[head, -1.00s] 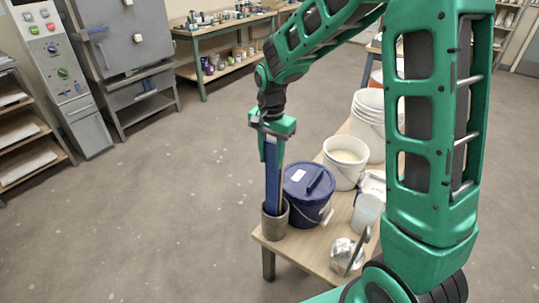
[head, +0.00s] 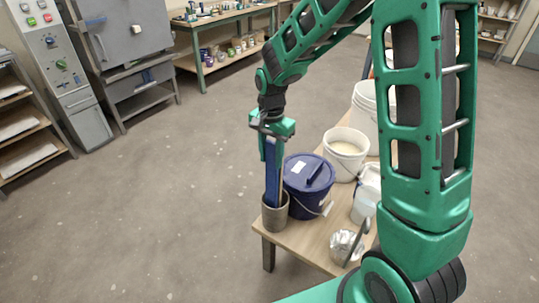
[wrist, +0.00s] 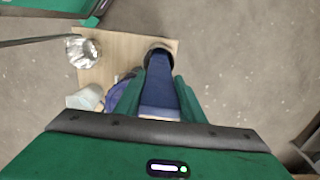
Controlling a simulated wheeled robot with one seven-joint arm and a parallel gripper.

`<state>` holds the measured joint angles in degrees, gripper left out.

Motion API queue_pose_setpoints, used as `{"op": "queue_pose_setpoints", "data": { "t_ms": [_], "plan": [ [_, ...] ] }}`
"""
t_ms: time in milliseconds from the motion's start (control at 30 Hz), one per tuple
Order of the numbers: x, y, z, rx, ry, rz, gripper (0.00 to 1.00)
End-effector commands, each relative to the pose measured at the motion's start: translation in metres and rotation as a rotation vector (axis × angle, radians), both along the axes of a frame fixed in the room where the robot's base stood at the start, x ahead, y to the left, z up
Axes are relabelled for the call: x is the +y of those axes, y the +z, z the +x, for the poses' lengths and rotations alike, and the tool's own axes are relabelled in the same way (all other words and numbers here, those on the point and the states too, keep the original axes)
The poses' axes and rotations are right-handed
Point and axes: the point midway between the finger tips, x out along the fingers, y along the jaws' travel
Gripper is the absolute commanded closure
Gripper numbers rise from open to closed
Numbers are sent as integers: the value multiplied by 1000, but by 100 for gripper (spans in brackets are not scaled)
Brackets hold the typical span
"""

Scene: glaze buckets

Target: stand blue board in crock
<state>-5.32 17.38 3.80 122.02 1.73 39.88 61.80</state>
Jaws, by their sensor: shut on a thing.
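The blue board (head: 272,178) is upright with its lower end inside the grey crock (head: 275,215), which stands at the near left corner of the table. My gripper (head: 272,145) is shut on the board's upper part, above the crock. In the wrist view the board (wrist: 160,92) runs from between my fingers down to the crock (wrist: 163,47). A thin tan stick also shows beside the board in the crock. Whether the board touches the crock's bottom is hidden.
A dark blue lidded bucket (head: 308,186) stands close to the crock's right. A white bucket with cream contents (head: 345,150) is behind it. Crumpled foil (head: 344,246) lies near the table's (head: 302,238) front. Open floor (head: 170,220) is to the left.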

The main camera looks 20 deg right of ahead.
Motion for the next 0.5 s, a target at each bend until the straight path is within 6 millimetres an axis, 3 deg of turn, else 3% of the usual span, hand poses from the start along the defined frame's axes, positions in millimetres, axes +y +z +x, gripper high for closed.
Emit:
{"op": "queue_pose_setpoints", "data": {
  "t_ms": [300,333,400,500],
  "plan": [
    [0,-1,0,-1,0,1,95],
    [0,-1,0,-1,0,1,57],
    [0,-1,0,-1,0,1,42],
    [0,-1,0,-1,0,1,42]
  ]
}}
